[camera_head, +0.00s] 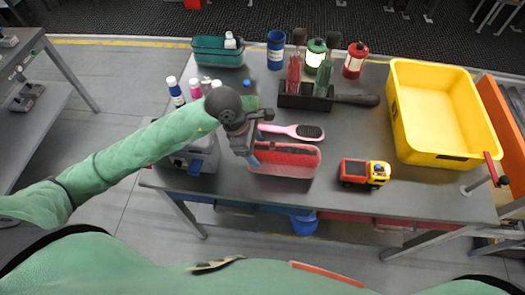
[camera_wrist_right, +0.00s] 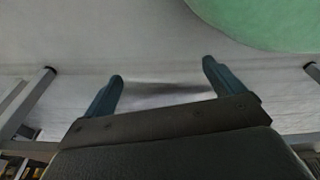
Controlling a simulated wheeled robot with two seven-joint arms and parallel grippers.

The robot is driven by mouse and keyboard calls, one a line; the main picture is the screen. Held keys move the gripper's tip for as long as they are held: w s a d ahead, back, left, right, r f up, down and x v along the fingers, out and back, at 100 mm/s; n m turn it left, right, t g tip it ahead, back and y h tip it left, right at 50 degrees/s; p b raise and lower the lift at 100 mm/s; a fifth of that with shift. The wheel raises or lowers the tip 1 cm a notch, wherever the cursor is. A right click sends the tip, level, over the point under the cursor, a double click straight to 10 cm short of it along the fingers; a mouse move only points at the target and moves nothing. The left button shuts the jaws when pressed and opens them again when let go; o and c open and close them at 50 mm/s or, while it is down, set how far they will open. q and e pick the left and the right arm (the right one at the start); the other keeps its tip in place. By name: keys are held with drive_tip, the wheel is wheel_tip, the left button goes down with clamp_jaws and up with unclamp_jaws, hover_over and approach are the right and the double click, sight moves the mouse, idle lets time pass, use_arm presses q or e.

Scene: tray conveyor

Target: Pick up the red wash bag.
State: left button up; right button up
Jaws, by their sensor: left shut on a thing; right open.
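The red wash bag (camera_head: 287,161) is at the front edge of the grey table in the head view. My left gripper (camera_head: 253,159) is shut on the left end of the bag's rim; the fingertips are partly hidden there. I cannot tell whether the bag touches the table. My right gripper (camera_wrist_right: 163,85) shows in the right wrist view, open and empty, above a pale floor.
A pink hairbrush (camera_head: 292,131) lies just behind the bag. A toy truck (camera_head: 364,173) stands to its right. A yellow bin (camera_head: 436,115), a dark bottle caddy (camera_head: 306,98), a teal bag (camera_head: 218,53) and small bottles (camera_head: 195,88) are further around.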

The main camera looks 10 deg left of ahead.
sight(272, 152)
use_arm(q)
wheel_tip(272, 152, up, 3)
drive_tip(key=shift+r, duration=0.1)
drive_tip(key=d+r, duration=0.1)
drive_tip(key=s+d+r, duration=0.1)
drive_tip(key=d, duration=0.1)
drive_tip(key=shift+s, duration=0.1)
drive_tip(key=s+d+r, duration=0.3)
drive_tip(key=d+r, duration=0.2)
drive_tip(key=d, duration=0.2)
drive_tip(key=shift+d+p, duration=0.3)
drive_tip(key=shift+d, duration=0.1)
use_arm(e)
drive_tip(key=shift+s+d+f, duration=0.1)
drive_tip(key=shift+s+f, duration=0.1)
drive_tip(key=shift+s, duration=0.35)
drive_tip(key=shift+s+d+f, duration=0.1)
drive_tip(key=shift+s+f, duration=0.05)
drive_tip(key=shift+s, duration=0.4)
use_arm(q)
drive_tip(key=shift+s, duration=0.1)
